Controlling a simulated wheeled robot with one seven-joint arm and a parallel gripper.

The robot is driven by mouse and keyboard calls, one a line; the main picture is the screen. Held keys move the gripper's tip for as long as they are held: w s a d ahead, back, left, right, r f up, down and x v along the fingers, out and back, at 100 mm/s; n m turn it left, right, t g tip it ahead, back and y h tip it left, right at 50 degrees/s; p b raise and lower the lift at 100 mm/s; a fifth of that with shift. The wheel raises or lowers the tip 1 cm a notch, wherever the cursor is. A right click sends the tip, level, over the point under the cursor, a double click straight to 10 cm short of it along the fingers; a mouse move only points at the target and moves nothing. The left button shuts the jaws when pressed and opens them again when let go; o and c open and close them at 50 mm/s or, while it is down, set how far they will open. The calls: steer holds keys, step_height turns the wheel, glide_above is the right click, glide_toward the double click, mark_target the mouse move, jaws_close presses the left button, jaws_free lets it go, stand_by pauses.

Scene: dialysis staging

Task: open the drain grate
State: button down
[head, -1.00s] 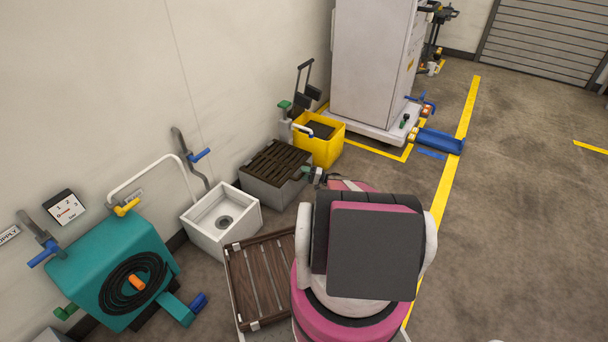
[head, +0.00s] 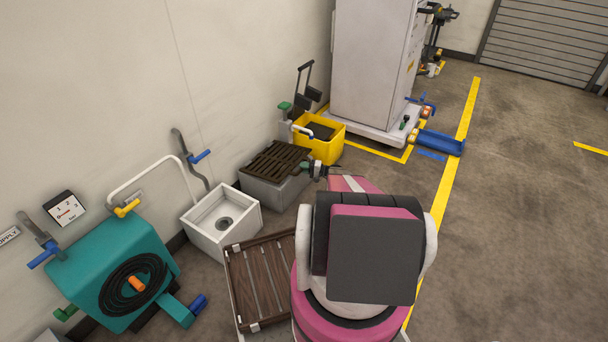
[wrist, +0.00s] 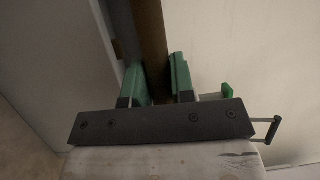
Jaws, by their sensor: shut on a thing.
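The drain grate (head: 275,159) is a dark brown slatted panel on top of a grey box (head: 275,192) by the wall. Its near right side stands a little above the box rim, so it looks slightly tilted up. My gripper (head: 316,170), with green fingers, is at the right side of the grate. In the wrist view my gripper (wrist: 156,82) is shut on a brown bar, which appears to be the edge of the grate (wrist: 152,45). The exact contact is too small to see in the head view.
A yellow bucket (head: 322,148) stands just behind the grate box. A white sink (head: 222,222) and a wooden slatted rack (head: 262,280) are at its near left. A teal hose unit (head: 120,268) is farther left. Open floor (head: 520,220) lies to the right.

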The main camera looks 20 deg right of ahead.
steer(key=w+a+r+m+g+h, duration=0.1)
steer(key=w+a+r+g+h, duration=0.2)
steer(key=r, duration=0.7)
steer(key=w+a+r+m+g+h, duration=0.1)
steer(key=w+a+r+h, duration=0.15)
steer(key=w+r, duration=0.45)
steer(key=w+a+r+m+g+h, duration=0.1)
steer(key=w+a+r+g+h, duration=0.2)
steer(key=w+a+r, duration=0.7)
steer(key=shift+w+a+r+m+g+h, duration=0.2)
steer(key=shift+w+a+m+g+h, duration=0.15)
steer(key=shift+w+a+g, duration=0.4)
steer(key=shift+w, duration=0.15)
steer(key=c, duration=1)
jaws_free()
steer(key=shift+o, duration=0.2)
steer(key=shift+d+r, duration=0.1)
